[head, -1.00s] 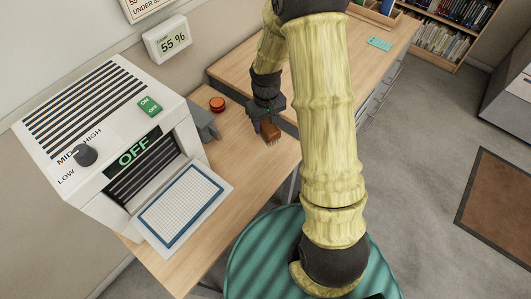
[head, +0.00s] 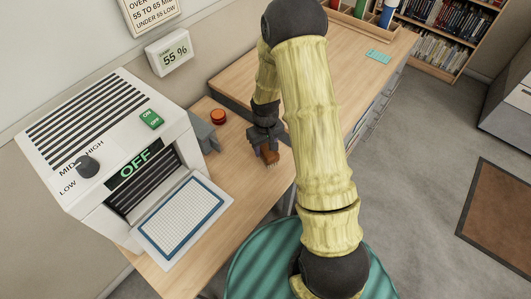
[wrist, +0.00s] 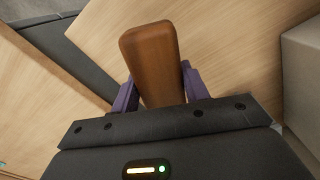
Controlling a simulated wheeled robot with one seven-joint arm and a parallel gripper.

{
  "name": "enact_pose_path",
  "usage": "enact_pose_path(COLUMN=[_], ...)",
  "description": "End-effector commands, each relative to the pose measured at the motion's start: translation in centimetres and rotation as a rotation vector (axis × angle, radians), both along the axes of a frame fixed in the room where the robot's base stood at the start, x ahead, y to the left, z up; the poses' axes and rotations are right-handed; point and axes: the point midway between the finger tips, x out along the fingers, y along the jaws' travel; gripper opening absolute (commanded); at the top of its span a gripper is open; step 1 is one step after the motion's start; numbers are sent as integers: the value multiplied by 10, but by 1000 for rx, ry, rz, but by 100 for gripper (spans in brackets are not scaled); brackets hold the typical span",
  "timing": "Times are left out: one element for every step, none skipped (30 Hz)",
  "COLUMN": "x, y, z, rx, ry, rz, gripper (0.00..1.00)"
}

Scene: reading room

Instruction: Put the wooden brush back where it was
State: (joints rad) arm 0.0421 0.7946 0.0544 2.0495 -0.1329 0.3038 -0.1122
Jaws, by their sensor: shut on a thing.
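My gripper (head: 267,148) is shut on the wooden brush (head: 270,157) and holds it over the wooden table, beside the white machine. In the wrist view the brown wooden body of the brush (wrist: 150,55) sits between the two purple fingers of my gripper (wrist: 160,88). I cannot tell how far the brush is above the tabletop (head: 230,178).
The white machine (head: 95,150) reads OFF, with a gridded tray (head: 181,218) at its front. A grey object (head: 203,131) and a red round button (head: 218,116) are behind my gripper. A wooden organizer (head: 347,20) and a teal card (head: 377,57) lie farther back.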

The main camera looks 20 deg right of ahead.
Motion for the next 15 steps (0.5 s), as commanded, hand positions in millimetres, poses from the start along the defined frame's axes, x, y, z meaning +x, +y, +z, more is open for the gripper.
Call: enact_pose_path(x=[-1,-1,-1,-1,-1,-1,-1,-1,-1,-1,0,0,0,0,0], y=[0,0,0,0,0,0,0,0,0,0,0,0,0,0,0], z=[-5,-9,-15,-20,-24,-30,-33,-36,-38,-39,-39,-39,-39,-39,-39], rx=[-1,0,0,0,0,-1,-1,-1,-1,0,0,0,0,0,0], ry=[3,5,4,5,6,4,5,4,3,2,1,0,0,0,0], rz=[0,0,0,0,0,0,0,0,0,0,0,0,0,0,0], gripper=[20,20,20,20,20,20,20,20,20,20,20,20,20,20,20])
